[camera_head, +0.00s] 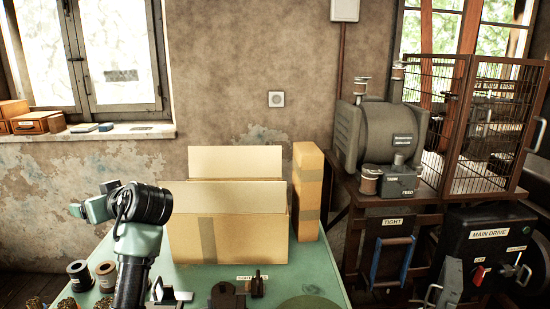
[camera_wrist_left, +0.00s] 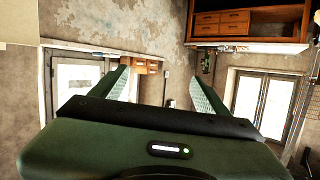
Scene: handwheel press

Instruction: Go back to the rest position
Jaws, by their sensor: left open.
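My left arm rises from the lower edge of the head view, over the left part of the green table (camera_head: 325,285). My left gripper (camera_head: 88,207) is at the upper end of this arm, to the left of the black wrist joint. It is above the table and apart from the cardboard box. In the left wrist view the two green fingers of the gripper (camera_wrist_left: 162,82) stand wide apart. Nothing is between them; the wall and windows show beyond. My right gripper is not in view.
An open cardboard box (camera_head: 240,230) and a tall narrow carton (camera_head: 307,190) stand on the table. A grey machine (camera_head: 375,135) and a wire cage (camera_head: 470,125) stand at right. Air left of my arm is clear.

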